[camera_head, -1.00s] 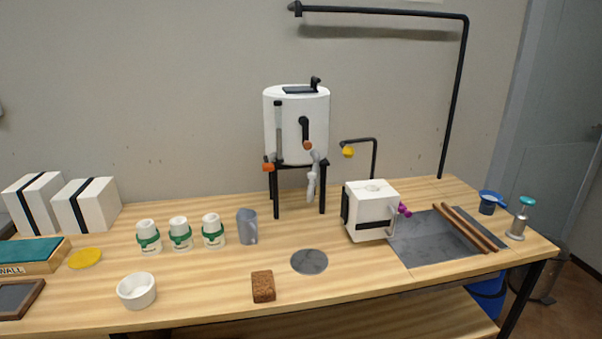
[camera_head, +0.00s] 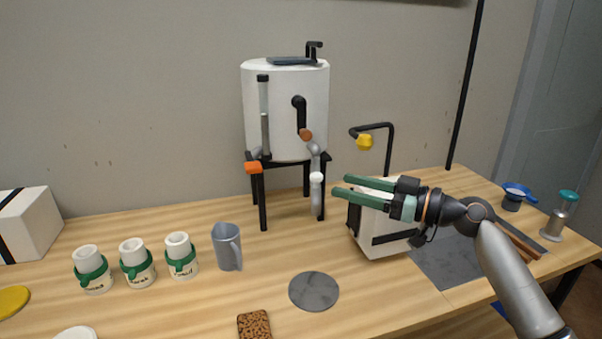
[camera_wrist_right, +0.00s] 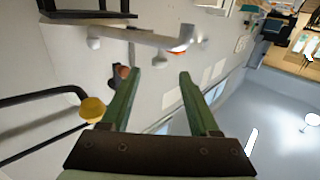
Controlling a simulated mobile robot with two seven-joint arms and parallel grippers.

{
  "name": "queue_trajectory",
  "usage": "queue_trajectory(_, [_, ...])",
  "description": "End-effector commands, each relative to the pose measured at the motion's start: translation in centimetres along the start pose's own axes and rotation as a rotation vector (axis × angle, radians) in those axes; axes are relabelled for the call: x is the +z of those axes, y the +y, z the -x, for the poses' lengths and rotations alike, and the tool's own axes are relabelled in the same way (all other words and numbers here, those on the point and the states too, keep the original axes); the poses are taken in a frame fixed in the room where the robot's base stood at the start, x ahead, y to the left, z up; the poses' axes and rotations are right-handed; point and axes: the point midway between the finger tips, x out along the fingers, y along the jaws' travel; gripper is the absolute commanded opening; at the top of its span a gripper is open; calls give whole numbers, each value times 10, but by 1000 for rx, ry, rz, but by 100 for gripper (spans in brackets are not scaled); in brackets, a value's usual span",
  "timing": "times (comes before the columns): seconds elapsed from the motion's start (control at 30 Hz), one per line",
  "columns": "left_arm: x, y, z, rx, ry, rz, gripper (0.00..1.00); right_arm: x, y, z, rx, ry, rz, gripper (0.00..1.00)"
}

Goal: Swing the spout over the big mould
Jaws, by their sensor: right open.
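A white tank (camera_head: 287,110) stands on a black stand at the back middle of the table. Its grey spout (camera_head: 316,165) hangs at the tank's front right, with a pale tip. An orange-ended lever (camera_head: 305,134) is above it. My right gripper (camera_head: 338,181) is open and empty, its green fingers pointing left, just right of the spout. In the right wrist view the spout (camera_wrist_right: 145,37) lies beyond the fingertips (camera_wrist_right: 172,70). A white block with a black band (camera_head: 380,238) sits below my gripper, partly hidden; I cannot tell if it is the big mould. Another banded white block (camera_head: 28,225) is at far left.
A thin black pipe with a yellow end (camera_head: 364,142) stands behind my gripper. A grey jug (camera_head: 227,247), several white cups with green bands (camera_head: 180,256) and a grey disc (camera_head: 314,291) are on the table. The table between jug and disc is clear.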

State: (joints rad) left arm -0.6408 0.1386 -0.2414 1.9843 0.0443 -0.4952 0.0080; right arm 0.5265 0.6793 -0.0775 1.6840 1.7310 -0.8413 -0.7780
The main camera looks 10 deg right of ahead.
Motion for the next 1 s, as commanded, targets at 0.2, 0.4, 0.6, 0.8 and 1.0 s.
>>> queue_trajectory(0.2, [-4,-6,10,-18,2,1,50,-4,-1,-46,-2,3,-3,62])
queue_trajectory(0.4, [-3,-14,13,-35,0,3,50,-3,-1,-83,-1,1,-1,62])
queue_trajectory(0.6, [1,-14,17,-36,-7,5,50,-1,0,-103,0,0,-1,62])
queue_trajectory(0.8, [2,-14,17,-37,-9,7,50,0,0,-107,1,-1,0,62])
queue_trajectory(1.0, [2,-14,17,-37,-8,9,50,1,0,-107,1,-1,-1,56])
